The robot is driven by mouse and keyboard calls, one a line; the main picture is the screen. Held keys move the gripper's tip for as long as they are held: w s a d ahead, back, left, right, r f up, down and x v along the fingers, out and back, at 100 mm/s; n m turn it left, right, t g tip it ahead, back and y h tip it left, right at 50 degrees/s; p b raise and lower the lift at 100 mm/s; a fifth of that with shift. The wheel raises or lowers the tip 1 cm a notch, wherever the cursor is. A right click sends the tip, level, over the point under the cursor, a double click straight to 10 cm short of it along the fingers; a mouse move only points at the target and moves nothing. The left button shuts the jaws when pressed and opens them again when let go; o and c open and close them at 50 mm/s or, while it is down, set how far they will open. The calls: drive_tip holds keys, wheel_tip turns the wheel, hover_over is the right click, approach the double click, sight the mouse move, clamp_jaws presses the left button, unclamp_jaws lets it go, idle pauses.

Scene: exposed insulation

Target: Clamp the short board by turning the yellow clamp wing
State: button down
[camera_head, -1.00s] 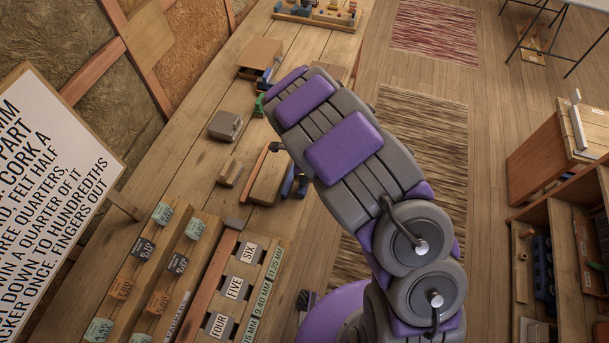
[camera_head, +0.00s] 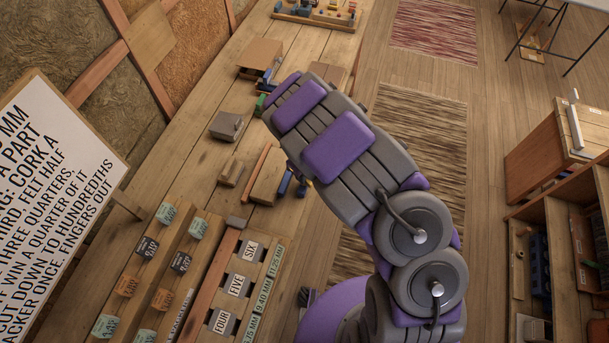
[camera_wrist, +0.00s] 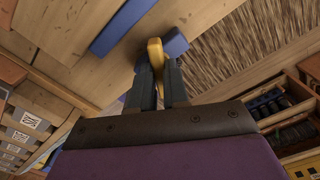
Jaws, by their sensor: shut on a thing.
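In the wrist view, the yellow clamp wing (camera_wrist: 155,53) sits between the two dark fingers of my gripper (camera_wrist: 158,75), which is shut on it. Blue clamp parts (camera_wrist: 175,43) lie close to the wing, with a longer blue bar (camera_wrist: 121,26) to its left. In the head view, the blue clamp (camera_head: 286,183) shows at the right edge of a short wooden board (camera_head: 267,177) on the bench; I take this to be the short board. My arm hides my gripper and the wing in that view. Whether the clamp presses on the board cannot be told.
The long workbench (camera_head: 203,160) also holds a grey-brown block (camera_head: 226,126), a small wooden block (camera_head: 231,173) and a rack of labelled samples (camera_head: 166,262). A sign (camera_head: 55,190) stands at left. Shelves (camera_head: 560,255) stand at right, across open floor.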

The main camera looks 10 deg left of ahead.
drive_tip(key=shift+w+a+r+m, duration=0.1)
drive_tip(key=shift+w+m, duration=0.1)
drive_tip(key=shift+m, duration=0.7)
drive_tip(key=m, duration=0.5)
drive_tip(key=c, duration=1.1)
unclamp_jaws()
drive_tip(key=shift+s, duration=0.1)
